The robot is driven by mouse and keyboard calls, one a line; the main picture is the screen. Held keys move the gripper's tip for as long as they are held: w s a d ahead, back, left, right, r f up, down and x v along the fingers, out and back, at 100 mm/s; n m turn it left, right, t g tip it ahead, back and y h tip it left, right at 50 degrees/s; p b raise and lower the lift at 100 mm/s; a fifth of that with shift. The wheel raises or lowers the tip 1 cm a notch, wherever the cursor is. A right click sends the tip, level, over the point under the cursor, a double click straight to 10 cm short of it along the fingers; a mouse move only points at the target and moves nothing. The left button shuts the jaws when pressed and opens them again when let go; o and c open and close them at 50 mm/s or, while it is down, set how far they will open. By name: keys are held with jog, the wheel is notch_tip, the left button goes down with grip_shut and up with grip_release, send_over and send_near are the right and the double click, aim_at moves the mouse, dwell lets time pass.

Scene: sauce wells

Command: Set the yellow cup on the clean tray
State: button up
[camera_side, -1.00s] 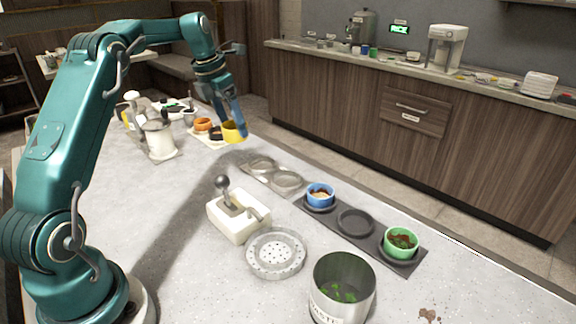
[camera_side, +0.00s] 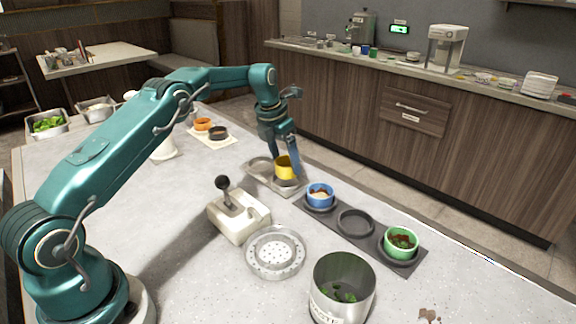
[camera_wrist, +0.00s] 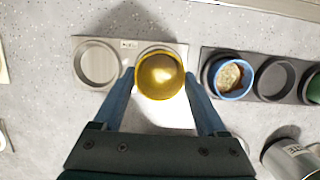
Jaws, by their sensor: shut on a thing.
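The yellow cup (camera_side: 285,168) is between the fingers of my gripper (camera_side: 288,160), which is shut on it. It is at the right well of a light metal tray with two round wells (camera_side: 259,181). In the wrist view the cup (camera_wrist: 160,76), upright and seen from above, covers most of that well of the metal tray (camera_wrist: 119,88). The left well is empty. A small label on this tray is too small to read. I cannot tell whether the cup touches the well or hangs just above it.
A dark three-well tray (camera_side: 372,243) holds a blue cup (camera_side: 320,195) and a green cup (camera_side: 401,243), with an empty middle well. A lever box (camera_side: 239,217), a round drain plate (camera_side: 275,252) and a waste can (camera_side: 342,288) stand nearer. A pale tray (camera_side: 213,143) holds orange and dark cups.

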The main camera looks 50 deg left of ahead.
jog(key=shift+f, duration=1.2)
jog(key=shift+f, duration=0.15)
jog(key=o, duration=1.4)
jog(key=shift+o, duration=0.2)
